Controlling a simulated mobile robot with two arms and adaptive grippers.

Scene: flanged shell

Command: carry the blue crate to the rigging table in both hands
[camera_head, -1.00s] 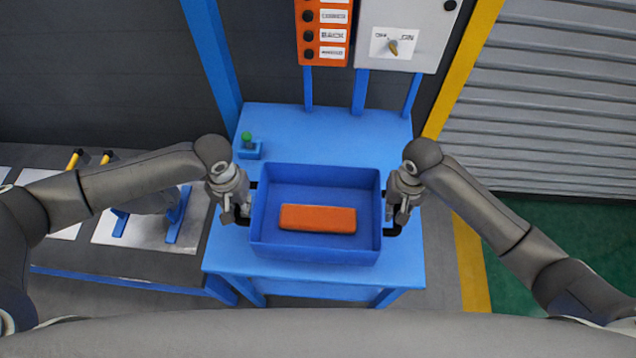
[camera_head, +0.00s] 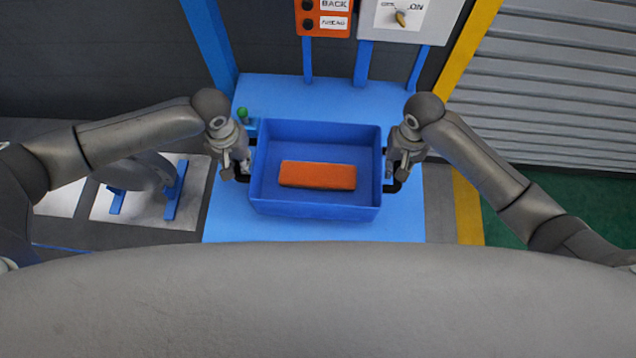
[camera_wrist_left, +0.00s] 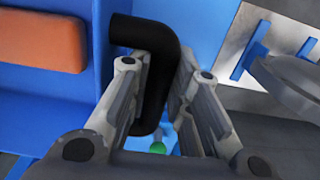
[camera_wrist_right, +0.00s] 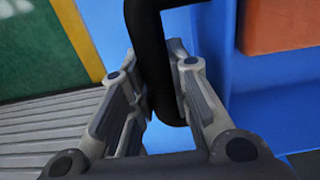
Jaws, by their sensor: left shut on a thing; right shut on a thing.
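The blue crate (camera_head: 315,208) is an open box with black handles on its left and right sides. An orange block (camera_head: 317,175) lies flat inside it. The crate is over the blue table and looks level; whether its base touches the top is hidden. My left gripper (camera_head: 234,174) is shut on the left handle, and the black bar shows between its fingers in the left wrist view (camera_wrist_left: 160,80). My right gripper (camera_head: 397,178) is shut on the right handle (camera_wrist_right: 150,45). Nothing in view is clearly marked as the rigging table.
The blue table (camera_head: 315,230) has a green button (camera_head: 243,112) behind the crate's left corner. A grey panel (camera_head: 403,18) and an orange sign box (camera_head: 325,15) stand behind. A dark bench (camera_head: 75,222) with metal plates is at left. Green floor (camera_head: 590,208) shows at right.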

